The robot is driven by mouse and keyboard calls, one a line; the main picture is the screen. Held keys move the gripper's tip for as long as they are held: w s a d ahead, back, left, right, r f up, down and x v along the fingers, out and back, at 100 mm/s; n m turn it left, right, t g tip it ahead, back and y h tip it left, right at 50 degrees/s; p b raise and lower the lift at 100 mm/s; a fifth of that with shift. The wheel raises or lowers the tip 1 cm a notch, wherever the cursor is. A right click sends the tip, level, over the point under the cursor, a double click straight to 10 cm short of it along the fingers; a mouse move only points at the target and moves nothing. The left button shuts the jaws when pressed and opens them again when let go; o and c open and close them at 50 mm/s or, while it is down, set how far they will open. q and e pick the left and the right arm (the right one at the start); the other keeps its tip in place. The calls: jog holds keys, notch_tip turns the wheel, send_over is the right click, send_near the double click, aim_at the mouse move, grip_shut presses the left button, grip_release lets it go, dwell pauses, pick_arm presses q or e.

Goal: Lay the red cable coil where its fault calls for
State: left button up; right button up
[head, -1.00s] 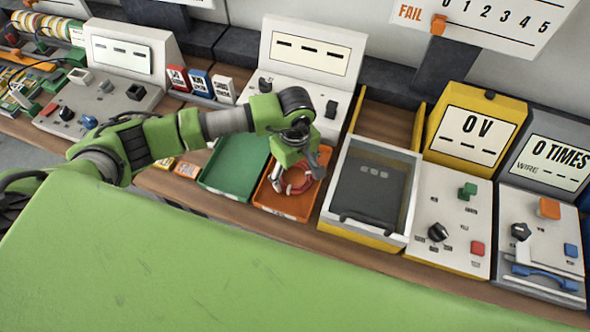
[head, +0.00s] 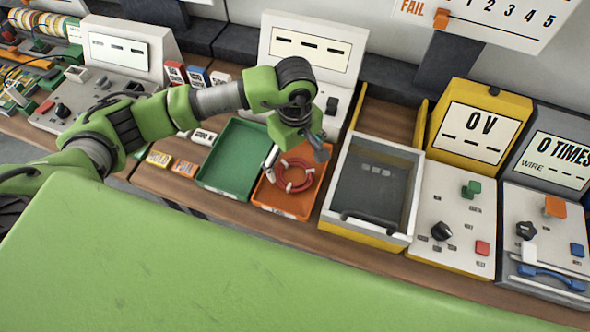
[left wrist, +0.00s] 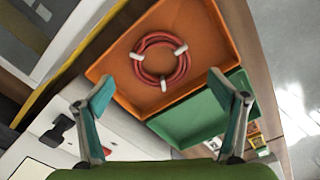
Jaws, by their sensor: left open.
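The red cable coil (head: 293,175), bound with white ties, lies flat in the orange tray (head: 309,198). In the left wrist view the coil (left wrist: 160,58) rests on the floor of the orange tray (left wrist: 215,40), apart from the fingers. My left gripper (head: 296,155) is above the tray's back part. In the left wrist view the left gripper (left wrist: 163,105) is open, its two fingers spread wide with nothing between them. A green tray (head: 234,160) stands directly left of the orange one. My right gripper is not in view.
A yellow 0 V tester (head: 470,150) and a grey wire tester (head: 545,200) are farther right. Small label blocks (head: 185,168) lie left of the green tray. A display panel (head: 305,50) stands behind.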

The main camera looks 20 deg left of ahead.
pick_arm(q)
notch_tip(320, 180, up, 7)
jog(key=b, duration=0.2)
jog(key=shift+f, duration=0.15)
dwell(0.4)
